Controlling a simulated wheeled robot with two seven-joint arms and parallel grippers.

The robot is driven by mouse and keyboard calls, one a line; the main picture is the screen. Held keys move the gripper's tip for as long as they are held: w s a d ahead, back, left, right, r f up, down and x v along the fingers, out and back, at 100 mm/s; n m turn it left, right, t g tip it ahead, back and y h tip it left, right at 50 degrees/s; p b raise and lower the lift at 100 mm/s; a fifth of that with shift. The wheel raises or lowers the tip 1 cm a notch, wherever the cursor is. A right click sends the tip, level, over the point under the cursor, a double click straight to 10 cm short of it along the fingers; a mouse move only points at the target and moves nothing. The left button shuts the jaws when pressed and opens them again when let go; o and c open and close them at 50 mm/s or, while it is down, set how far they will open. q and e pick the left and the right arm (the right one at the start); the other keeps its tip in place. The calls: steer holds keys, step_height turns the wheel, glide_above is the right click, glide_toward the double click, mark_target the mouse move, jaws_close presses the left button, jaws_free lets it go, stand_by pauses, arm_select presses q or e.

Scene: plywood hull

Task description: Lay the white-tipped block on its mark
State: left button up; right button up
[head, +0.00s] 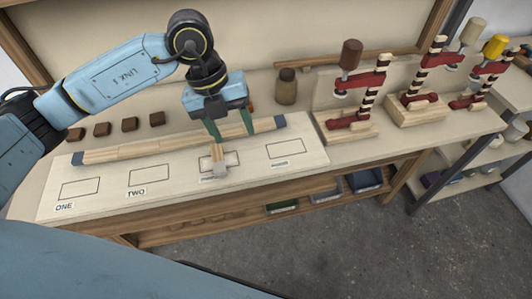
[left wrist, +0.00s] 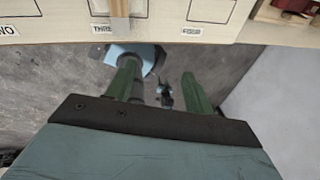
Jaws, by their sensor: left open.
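A small wooden block (head: 217,153) with a pale tip at its near end lies across the mark labelled THREE (head: 236,163) on the pale board. Its tip reaches over the mark's front line and partly covers the label. In the left wrist view the block (left wrist: 120,20) also crosses that mark at the top edge. My left gripper (head: 230,130) is open, with its green fingers apart and nothing between them. It hangs above and behind the block, apart from it. The open fingers show in the left wrist view (left wrist: 158,72). My right gripper is not in view.
Marks ONE (head: 80,188), TWO (head: 149,175) and FOUR (head: 286,148) are empty. A long wooden strip (head: 165,147) with dark ends lies behind them. Several brown blocks (head: 129,124), a jar (head: 286,86) and red clamps on stands (head: 350,100) are further back.

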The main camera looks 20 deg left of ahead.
arm_select(q)
steer(key=w+a+n+y, duration=0.1)
steer(key=a+n+y, duration=0.15)
steer(key=a, duration=0.35)
glide_above(218, 157)
steer(key=shift+m+y, duration=0.25)
steer(key=shift+m, duration=0.2)
steer(key=f, duration=0.6)
steer(key=shift+a+f, duration=0.25)
steer(key=shift+d+f, duration=0.2)
steer(key=shift+f, duration=2.75)
steer(key=c, duration=1.1)
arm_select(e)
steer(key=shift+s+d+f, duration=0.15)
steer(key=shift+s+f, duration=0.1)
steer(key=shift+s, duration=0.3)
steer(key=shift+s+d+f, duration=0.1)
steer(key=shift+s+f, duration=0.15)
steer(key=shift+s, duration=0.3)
